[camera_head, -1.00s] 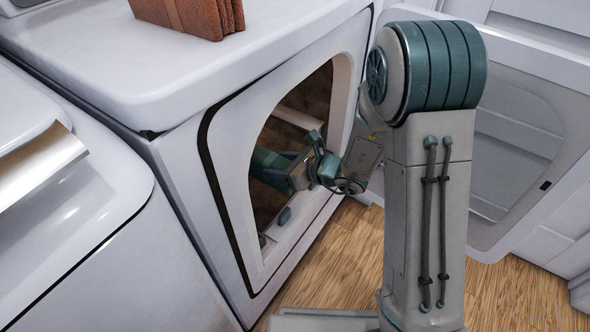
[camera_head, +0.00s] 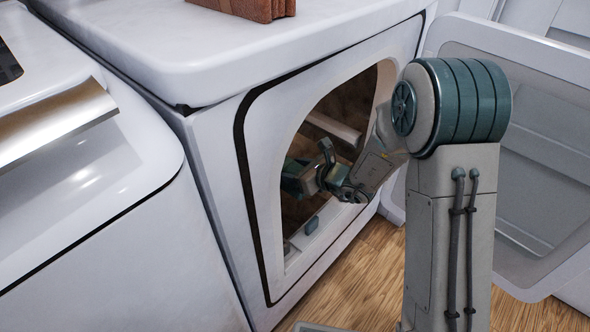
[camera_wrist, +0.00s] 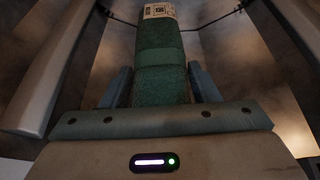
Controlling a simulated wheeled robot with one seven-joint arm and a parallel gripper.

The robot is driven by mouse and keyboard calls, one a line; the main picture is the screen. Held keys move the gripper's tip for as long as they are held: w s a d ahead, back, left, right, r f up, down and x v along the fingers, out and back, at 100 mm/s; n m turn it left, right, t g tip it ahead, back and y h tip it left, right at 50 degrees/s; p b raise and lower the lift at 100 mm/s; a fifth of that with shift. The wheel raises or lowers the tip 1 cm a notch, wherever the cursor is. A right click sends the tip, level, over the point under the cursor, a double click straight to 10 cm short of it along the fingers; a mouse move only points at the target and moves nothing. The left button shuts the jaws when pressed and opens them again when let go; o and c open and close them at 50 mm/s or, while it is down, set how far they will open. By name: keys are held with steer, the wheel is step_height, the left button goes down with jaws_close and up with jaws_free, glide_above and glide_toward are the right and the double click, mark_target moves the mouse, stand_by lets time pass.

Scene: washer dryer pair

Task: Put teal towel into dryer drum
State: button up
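The teal towel (camera_wrist: 161,70) is a folded dark green strip with a pale tag at its far end, seen in the wrist view. My gripper (camera_wrist: 161,80) has a blue-grey finger against each side of it and looks shut on it. In the head view the gripper (camera_head: 308,176) is inside the dryer drum (camera_head: 345,105), reached through the round front opening. A bit of teal (camera_head: 291,182) shows at the gripper's far side, partly hidden by the opening's left rim. The dryer door (camera_head: 530,150) stands wide open at the right.
Pale drum fins (camera_wrist: 48,65) stand beside the towel in the wrist view. A washer (camera_head: 90,220) is at the left. A brown object (camera_head: 255,8) sits on the dryer top. Wooden floor (camera_head: 350,285) is below.

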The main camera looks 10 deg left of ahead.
steer(key=o, duration=0.4)
steer(key=shift+o, duration=0.2)
steer(key=p+v, duration=0.4)
steer(key=v, duration=1)
steer(key=shift+p, duration=0.4)
steer(key=shift+a, duration=0.1)
